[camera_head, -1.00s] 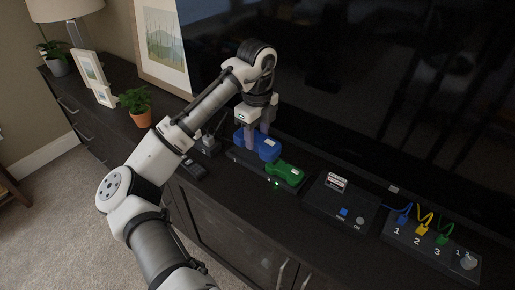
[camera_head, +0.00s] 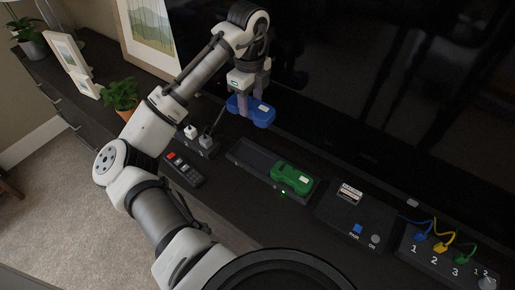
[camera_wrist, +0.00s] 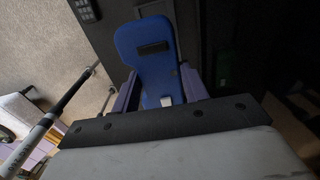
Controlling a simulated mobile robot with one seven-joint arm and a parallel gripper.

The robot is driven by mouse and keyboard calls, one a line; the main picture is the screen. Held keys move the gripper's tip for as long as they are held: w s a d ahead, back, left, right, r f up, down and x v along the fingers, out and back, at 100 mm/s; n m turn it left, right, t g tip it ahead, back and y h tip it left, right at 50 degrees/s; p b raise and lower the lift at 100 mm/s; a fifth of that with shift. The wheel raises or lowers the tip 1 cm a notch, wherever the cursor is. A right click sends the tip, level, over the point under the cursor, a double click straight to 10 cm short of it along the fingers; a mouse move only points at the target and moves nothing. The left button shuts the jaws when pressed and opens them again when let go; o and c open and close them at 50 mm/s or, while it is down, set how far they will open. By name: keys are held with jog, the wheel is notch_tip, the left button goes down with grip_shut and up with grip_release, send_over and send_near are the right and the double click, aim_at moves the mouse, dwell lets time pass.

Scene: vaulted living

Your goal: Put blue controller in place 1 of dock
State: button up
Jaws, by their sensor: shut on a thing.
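The blue controller (camera_head: 250,110) is held in my gripper (camera_head: 249,94), above the furniture top and behind the black tray. In the wrist view, the blue controller (camera_wrist: 146,52) sits between the purple fingers, with a dark patch and a small white mark on its face. A long black tray (camera_head: 250,156), which seems to be the dock, lies on the furniture top. A green controller (camera_head: 291,179) rests in its right part, beside a small green light. The left part of the tray is empty. I see no place numbers on it.
A black box (camera_head: 352,213) with a blue button stands right of the tray. Further right is a box (camera_head: 420,262) marked 1, 2, 3 with coloured cables. A remote (camera_head: 184,170) and a small cabled block (camera_head: 205,143) lie left. The large black screen (camera_head: 370,70) stands behind.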

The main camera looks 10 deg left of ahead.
notch_tip(320, 180, down, 20)
jog(key=p, duration=0.3)
jog(key=shift+w, duration=0.1)
jog(key=shift+f, duration=0.15)
jog(key=o, duration=1.1)
notch_tip(320, 180, up, 12)
jog(key=b, duration=0.2)
jog(key=shift+r, duration=0.2)
